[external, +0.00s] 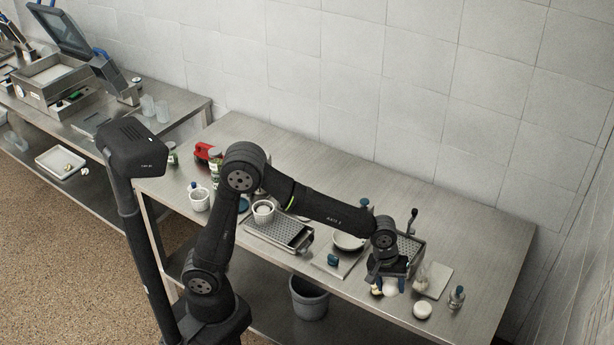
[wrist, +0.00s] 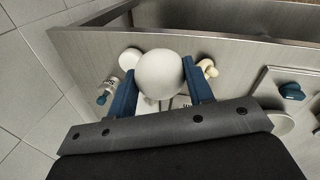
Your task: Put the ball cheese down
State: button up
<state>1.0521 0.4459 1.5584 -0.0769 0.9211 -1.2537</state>
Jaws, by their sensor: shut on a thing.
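The ball cheese, a smooth white ball (wrist: 159,72), sits between the two blue fingers of my gripper (wrist: 160,80) in the wrist view. My gripper is shut on it, with a finger on each side. In the external view the white ball (external: 390,288) shows below my wrist, near the table's front edge at the right. I cannot tell whether its underside touches the table.
A white round item (external: 422,310) and a small bottle (external: 456,297) stand to the right, near the front edge. A pale board (external: 433,280) lies behind. A cream-coloured piece (wrist: 207,67) is close beside the ball. A perforated tray (external: 280,233) lies left.

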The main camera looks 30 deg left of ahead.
jog(key=w+a+r+n, duration=0.2)
jog(key=w+a, duration=1)
jog(key=w+a+r+n, duration=0.2)
jog(key=w+a, duration=0.9)
jog(key=w+a+r+n+t, duration=0.1)
jog(key=w+a, duration=0.2)
jog(key=a, duration=1.4)
jog(key=w+a+r+n, duration=0.1)
jog(key=w+a+n, duration=0.15)
jog(key=a, duration=1.45)
jog(key=w+d+f+m+g, duration=0.1)
jog(key=d+f+m+g, duration=0.1)
jog(key=d+f+m, duration=0.6)
notch_tip(320, 180, down, 3)
jog(key=m, duration=0.5)
jog(key=shift+w+d+m, duration=0.35)
jog(key=shift+w, duration=0.05)
jog(key=shift+r, duration=0.1)
